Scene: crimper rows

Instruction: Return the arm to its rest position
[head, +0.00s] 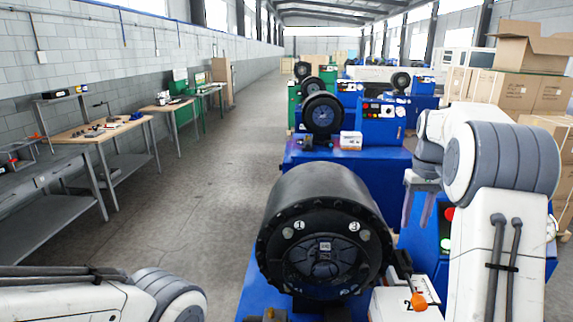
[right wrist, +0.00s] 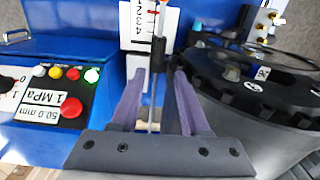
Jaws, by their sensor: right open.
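My right arm comes down on the right side of the head view. Its gripper (head: 420,205) points down beside the nearest crimper, partly hidden by my own arm. In the right wrist view the gripper (right wrist: 160,75) has its two purple-grey fingers apart. A thin rod with a black sleeve (right wrist: 158,52) shows in the gap between them, in front of a white numbered scale (right wrist: 138,25). I cannot tell how far it is from the fingers, and neither finger is seen closed on it. Of my left arm only links show at the bottom left; its gripper is out of view.
The nearest crimper's black drum (head: 325,235) stands close left of my right arm. Its button panel (right wrist: 65,90) is left of the fingers in the wrist view. More blue crimpers (head: 375,125) stand behind. Cardboard boxes (head: 500,90) are at right. The aisle (head: 220,170) is clear.

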